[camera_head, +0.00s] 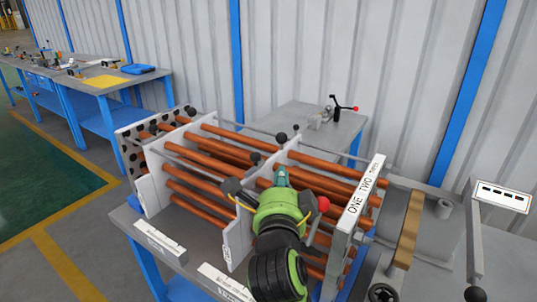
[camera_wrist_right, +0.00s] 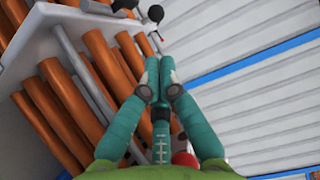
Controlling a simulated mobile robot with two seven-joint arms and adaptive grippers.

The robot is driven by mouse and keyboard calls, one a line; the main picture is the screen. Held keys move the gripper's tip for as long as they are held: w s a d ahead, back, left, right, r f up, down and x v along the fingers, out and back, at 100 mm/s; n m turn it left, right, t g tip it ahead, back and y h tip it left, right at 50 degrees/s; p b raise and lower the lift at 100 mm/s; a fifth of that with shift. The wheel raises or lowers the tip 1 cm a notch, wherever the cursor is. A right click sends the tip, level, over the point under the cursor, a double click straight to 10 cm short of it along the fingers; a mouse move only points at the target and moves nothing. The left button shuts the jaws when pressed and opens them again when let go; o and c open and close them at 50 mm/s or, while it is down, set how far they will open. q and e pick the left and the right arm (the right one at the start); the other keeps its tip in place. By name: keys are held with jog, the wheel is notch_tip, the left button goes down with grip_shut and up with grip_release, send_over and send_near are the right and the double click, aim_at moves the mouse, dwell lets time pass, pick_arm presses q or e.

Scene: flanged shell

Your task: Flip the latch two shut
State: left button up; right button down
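A tube-bundle assembly with orange tubes (camera_head: 215,141) and white plates stands on the workbench. Its right end plate (camera_head: 362,199) carries the words ONE TWO and a smaller third word. Black ball knobs (camera_head: 281,138) sit on top of the plates, and a red ball knob (camera_head: 323,204) shows beside my right gripper. I cannot tell which part is latch two, nor its position. My right gripper (camera_head: 281,173) is over the tubes, its teal fingers together and empty. In the right wrist view, the fingertips (camera_wrist_right: 159,75) meet below black knobs (camera_wrist_right: 155,13), apparently apart from them. My left gripper is out of view.
Labelled white blocks (camera_head: 160,240) lie along the bench's front edge. A wooden bar (camera_head: 408,229) and grey frame stand at the right. A small table (camera_head: 310,120) with a clamp stands behind, against the corrugated wall. Green floor (camera_head: 45,190) is open at the left.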

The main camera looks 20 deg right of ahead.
aim_at(255, 163)
jog(key=p+x, duration=0.1)
jog(key=x, duration=0.4)
jog(key=shift+w+d+r, duration=0.1)
jog(key=shift+w+d, duration=0.1)
jog(key=w+a+p, duration=0.1)
jog(key=w+a, duration=0.1)
jog(key=w, duration=0.1)
jog(key=shift+a, duration=0.1)
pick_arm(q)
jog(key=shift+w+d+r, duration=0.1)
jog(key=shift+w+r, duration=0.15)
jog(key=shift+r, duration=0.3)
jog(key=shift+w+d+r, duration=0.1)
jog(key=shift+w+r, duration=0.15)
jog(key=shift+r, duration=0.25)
